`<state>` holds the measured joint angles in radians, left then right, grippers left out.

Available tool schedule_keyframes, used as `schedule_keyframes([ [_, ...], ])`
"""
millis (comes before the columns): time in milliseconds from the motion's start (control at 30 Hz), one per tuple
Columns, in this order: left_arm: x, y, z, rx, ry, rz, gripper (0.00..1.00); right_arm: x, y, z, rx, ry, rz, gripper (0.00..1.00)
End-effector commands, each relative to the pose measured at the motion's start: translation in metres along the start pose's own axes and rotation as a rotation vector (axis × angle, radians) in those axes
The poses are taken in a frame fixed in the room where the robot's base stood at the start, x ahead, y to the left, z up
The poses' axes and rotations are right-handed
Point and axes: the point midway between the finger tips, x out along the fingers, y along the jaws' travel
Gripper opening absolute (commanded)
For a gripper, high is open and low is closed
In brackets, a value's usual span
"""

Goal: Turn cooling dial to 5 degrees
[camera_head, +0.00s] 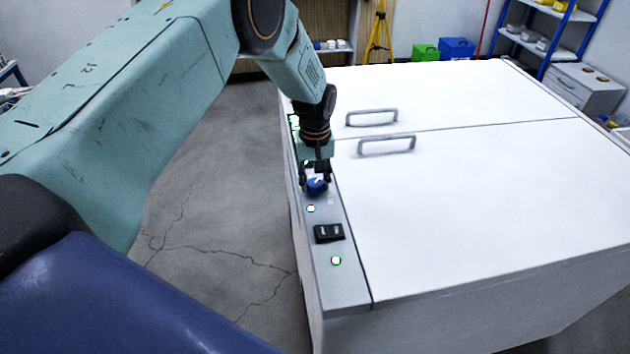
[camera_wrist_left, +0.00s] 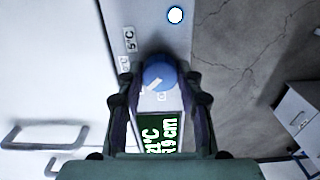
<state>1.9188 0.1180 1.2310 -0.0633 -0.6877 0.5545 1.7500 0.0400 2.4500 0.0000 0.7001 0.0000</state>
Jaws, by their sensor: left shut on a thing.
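The cooling dial (camera_head: 317,188) is a blue round knob on the grey control strip (camera_head: 343,286) along the left edge of a white chest-like unit. My left gripper (camera_head: 316,178) points down over it, shut on it. In the left wrist view the dial (camera_wrist_left: 159,70) sits between the two fingers (camera_wrist_left: 160,85), and its white mark points to the lower left. A "5°C" label (camera_wrist_left: 130,40) is at its upper left, apart from the mark. Smaller labels nearby are partly hidden. A display (camera_wrist_left: 158,133) with green-edged digits, seemingly "21°C", is partly covered by the gripper.
A black rocker switch (camera_head: 328,233) and a lit green-ringed button (camera_head: 336,260) are nearer on the strip. Two grey handles (camera_head: 372,117) (camera_head: 387,145) stand up from the white lids. Cracked floor lies free at left; blue shelves (camera_head: 548,40) stand at back right.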

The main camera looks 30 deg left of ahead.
Motion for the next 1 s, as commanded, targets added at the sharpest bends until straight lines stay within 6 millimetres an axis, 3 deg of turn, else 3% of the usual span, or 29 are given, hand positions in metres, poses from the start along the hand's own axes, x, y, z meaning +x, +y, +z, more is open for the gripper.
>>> schedule_keyframes([
  [1000,-0.002,0.001,-0.002,0.965,0.008,0.001,0.05,0.015,0.000,0.000,0.000,0.000,0.000,0.00],
])
